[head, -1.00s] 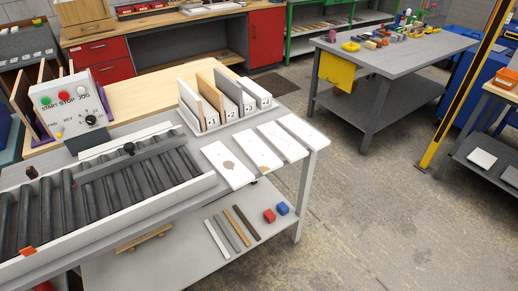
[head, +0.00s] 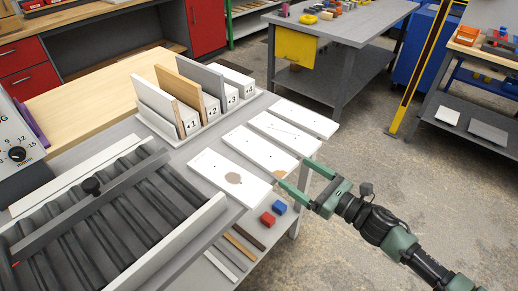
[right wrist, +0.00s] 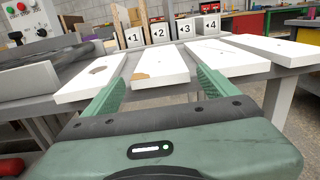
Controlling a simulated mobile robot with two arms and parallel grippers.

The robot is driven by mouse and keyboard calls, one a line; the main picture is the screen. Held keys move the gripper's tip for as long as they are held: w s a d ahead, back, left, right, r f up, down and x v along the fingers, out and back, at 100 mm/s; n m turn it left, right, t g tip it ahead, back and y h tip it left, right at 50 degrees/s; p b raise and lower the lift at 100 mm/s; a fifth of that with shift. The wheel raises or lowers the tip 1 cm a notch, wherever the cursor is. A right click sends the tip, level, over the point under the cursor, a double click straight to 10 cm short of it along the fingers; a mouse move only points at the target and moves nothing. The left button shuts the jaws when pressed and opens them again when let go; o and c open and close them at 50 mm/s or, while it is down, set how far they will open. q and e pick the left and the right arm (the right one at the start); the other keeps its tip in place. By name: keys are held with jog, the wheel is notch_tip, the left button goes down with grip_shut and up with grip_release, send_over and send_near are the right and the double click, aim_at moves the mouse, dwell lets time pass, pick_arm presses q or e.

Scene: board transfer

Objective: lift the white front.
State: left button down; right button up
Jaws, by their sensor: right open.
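Several white fronts lie flat side by side along the table's right edge. The nearest white front (head: 222,168) has a round brown patch; it also shows in the right wrist view (right wrist: 75,91). The second white front (head: 252,147) has a brown, chipped-looking near corner, clearer in the right wrist view (right wrist: 165,65). My left gripper is out of view.
A rack with slots numbered 1 to 4 (head: 190,128) holds upright white, brown and grey panels. A roller conveyor (head: 100,215) stands at left. Open floor (head: 330,240) lies to the right.

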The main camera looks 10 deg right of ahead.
aim_at(281, 164)
jog(key=p+x, duration=0.1)
jog(key=x, duration=0.2)
jog(key=shift+r, duration=0.15)
jog(key=p+x, duration=0.1)
jog(key=x, duration=0.2)
jog(key=shift+w+a, duration=0.15)
jog(key=shift+a, duration=0.1)
jog(key=shift+w+f, duration=0.2)
jog(key=shift+f, duration=0.05)
jog(key=c, duration=1.3)
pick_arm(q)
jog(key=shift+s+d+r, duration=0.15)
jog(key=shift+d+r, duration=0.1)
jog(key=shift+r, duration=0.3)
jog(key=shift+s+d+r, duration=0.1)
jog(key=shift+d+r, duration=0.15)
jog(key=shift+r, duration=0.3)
pick_arm(e)
jog(key=shift+c, duration=0.3)
